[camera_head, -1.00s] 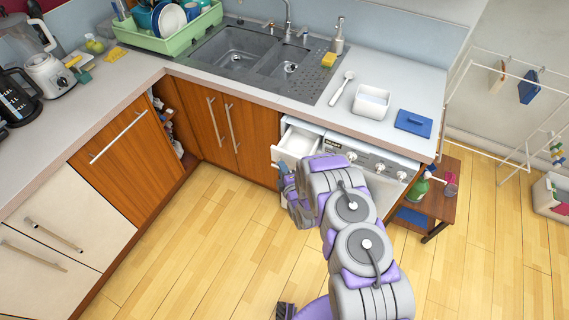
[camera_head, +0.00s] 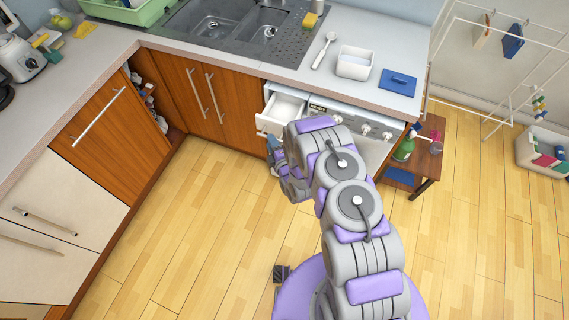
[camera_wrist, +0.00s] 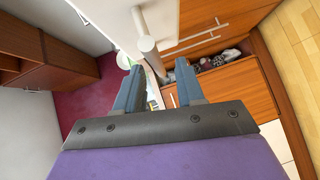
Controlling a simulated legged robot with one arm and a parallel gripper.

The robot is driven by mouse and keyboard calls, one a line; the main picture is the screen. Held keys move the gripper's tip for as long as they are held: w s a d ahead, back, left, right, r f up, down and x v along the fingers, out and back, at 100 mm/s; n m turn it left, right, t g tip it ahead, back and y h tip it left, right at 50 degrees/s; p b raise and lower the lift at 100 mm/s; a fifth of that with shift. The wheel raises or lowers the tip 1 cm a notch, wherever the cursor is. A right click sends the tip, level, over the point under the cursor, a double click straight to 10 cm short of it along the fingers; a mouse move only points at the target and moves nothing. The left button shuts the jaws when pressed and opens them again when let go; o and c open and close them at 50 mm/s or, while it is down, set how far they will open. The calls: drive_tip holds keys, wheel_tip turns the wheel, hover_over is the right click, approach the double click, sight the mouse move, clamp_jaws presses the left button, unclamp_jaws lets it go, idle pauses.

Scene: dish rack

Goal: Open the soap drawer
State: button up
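The soap drawer (camera_head: 285,107) is a white drawer at the left end of the white machine's front panel (camera_head: 345,118). It is pulled out, with its empty-looking inside showing from above. My gripper (camera_head: 272,148) is just in front of and below the drawer front, partly hidden by my arm. In the wrist view, my gripper's two blue-grey fingers (camera_wrist: 160,68) stand apart with a clear gap. A white bar with a rounded end (camera_wrist: 148,45), seemingly the drawer handle, lies just beyond the gap. I cannot tell if the fingers touch it.
Wooden cabinet doors (camera_head: 190,95) stand left of the drawer. A small side table (camera_head: 425,165) with a green bottle (camera_head: 404,150) is at right.

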drive_tip(key=p+v, duration=1)
drive_tip(key=v, duration=0.4)
drive_tip(key=shift+d+p, duration=0.3)
drive_tip(key=shift+w+f, duration=0.1)
drive_tip(key=shift+w, duration=0.15)
idle(0.3)
